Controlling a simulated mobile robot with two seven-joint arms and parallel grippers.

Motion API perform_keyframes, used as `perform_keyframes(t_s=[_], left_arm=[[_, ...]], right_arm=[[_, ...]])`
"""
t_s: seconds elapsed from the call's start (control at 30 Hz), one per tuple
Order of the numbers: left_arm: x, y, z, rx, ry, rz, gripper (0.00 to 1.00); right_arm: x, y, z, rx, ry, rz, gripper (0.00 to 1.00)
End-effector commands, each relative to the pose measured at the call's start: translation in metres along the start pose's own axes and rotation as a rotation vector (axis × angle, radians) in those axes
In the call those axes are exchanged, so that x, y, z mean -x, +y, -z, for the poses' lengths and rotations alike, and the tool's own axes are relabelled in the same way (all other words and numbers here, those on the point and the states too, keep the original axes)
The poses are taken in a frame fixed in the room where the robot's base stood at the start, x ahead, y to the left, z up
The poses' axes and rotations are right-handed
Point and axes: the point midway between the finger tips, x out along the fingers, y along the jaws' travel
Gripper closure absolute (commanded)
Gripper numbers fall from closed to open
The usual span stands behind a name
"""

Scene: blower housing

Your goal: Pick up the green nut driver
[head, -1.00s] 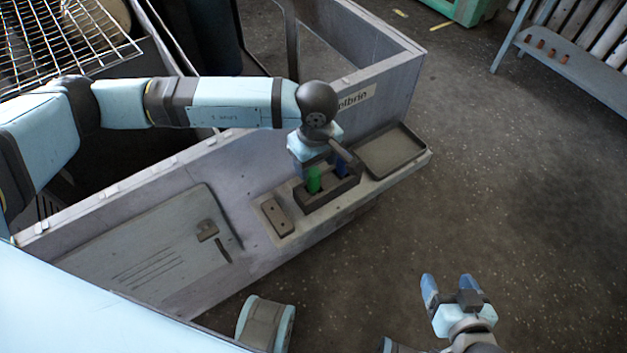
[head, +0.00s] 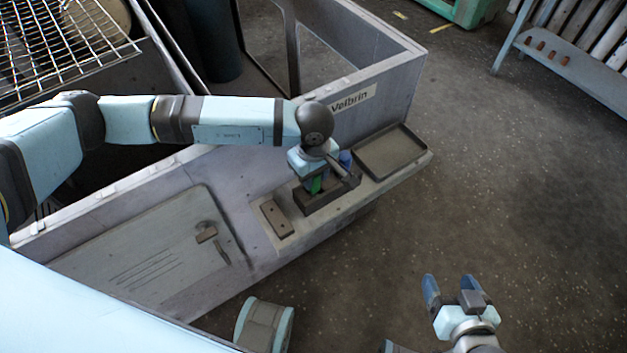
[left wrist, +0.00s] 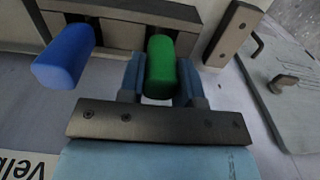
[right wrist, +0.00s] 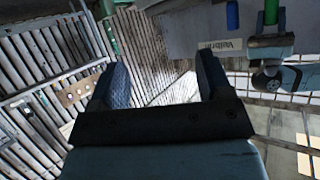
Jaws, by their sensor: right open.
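The green nut driver (head: 315,186) stands in a dark slotted holder (head: 322,203) on a ledge of the grey housing. In the left wrist view its green handle (left wrist: 161,68) lies between the two fingers of my left gripper (left wrist: 162,85). The fingers are drawn in close and appear to touch both sides of the handle. Its lower part is hidden in the holder. A blue-handled driver (left wrist: 64,57) stands beside it in the same holder, and also shows in the head view (head: 345,159). My right gripper (head: 451,288) is open and empty over the floor, away from the housing.
A dark shallow tray (head: 391,152) lies beside the holder, and a small dark block (head: 277,218) lies on its other side. A latched panel (head: 150,250) is at the left. A wire rack (head: 60,40) stands at upper left.

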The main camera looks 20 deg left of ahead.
Motion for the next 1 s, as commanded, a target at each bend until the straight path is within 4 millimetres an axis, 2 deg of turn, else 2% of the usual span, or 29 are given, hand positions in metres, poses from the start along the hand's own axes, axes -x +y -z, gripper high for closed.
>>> perform_keyframes(t_s=[0.27, 0.47, 0.67, 0.87, 1.0], left_arm=[[0.001, 0.000, 0.000, 0.000, 0.000, -0.001, 0.97], [0.014, 0.001, 0.000, 0.000, 0.000, -0.002, 0.97], [0.046, 0.001, 0.000, -0.002, 0.001, -0.004, 0.97], [0.093, 0.001, 0.000, -0.001, 0.002, -0.003, 0.97], [0.132, 0.001, 0.000, -0.001, 0.003, -0.005, 0.97]], right_arm=[[-0.001, 0.001, -0.003, 0.002, -0.007, -0.001, 0.28], [0.000, 0.002, -0.002, 0.004, -0.009, -0.003, 0.28], [0.001, 0.002, -0.001, 0.007, -0.015, -0.006, 0.28], [0.003, 0.004, 0.001, 0.012, -0.023, -0.012, 0.28], [0.004, 0.004, 0.003, 0.014, -0.027, -0.016, 0.28]])
